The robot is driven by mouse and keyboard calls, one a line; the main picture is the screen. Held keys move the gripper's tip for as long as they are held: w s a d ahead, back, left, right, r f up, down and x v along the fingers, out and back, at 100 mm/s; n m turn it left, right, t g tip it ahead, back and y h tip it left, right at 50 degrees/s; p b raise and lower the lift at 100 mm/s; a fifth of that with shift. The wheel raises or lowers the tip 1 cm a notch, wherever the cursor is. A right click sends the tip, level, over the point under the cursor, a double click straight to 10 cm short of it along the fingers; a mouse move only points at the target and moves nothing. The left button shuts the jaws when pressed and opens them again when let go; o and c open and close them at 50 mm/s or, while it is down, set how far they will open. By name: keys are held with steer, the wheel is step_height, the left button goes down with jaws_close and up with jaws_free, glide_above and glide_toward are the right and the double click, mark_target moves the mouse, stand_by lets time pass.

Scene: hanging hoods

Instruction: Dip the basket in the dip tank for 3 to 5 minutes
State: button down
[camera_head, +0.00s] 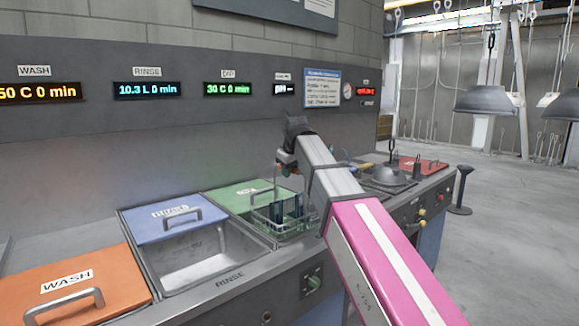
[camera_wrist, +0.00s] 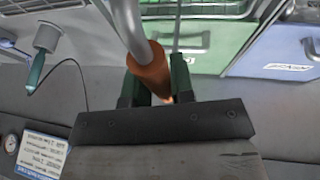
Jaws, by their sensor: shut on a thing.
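My gripper (camera_head: 288,165) is above the dip tank in the head view, mostly hidden by my own arm. The wrist view shows its green fingers (camera_wrist: 158,85) shut on the orange grip (camera_wrist: 150,70) of a metal handle. The wire basket (camera_head: 285,212) hangs below it, upright, with dark pieces inside. It is at the dip tank's opening, in front of the green lid (camera_head: 235,195); I cannot tell how deep it sits. The dip display (camera_head: 228,89) reads 30 C 0 min.
The rinse tank (camera_head: 205,262) stands open with its blue lid (camera_head: 165,222) behind it. The wash tank's orange lid (camera_head: 75,283) is at the left. A dark dome (camera_head: 390,172) and a red lid (camera_head: 424,164) lie to the right. Hoods (camera_head: 485,98) hang beyond.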

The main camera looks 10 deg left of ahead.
steer(key=shift+f, duration=8.3)
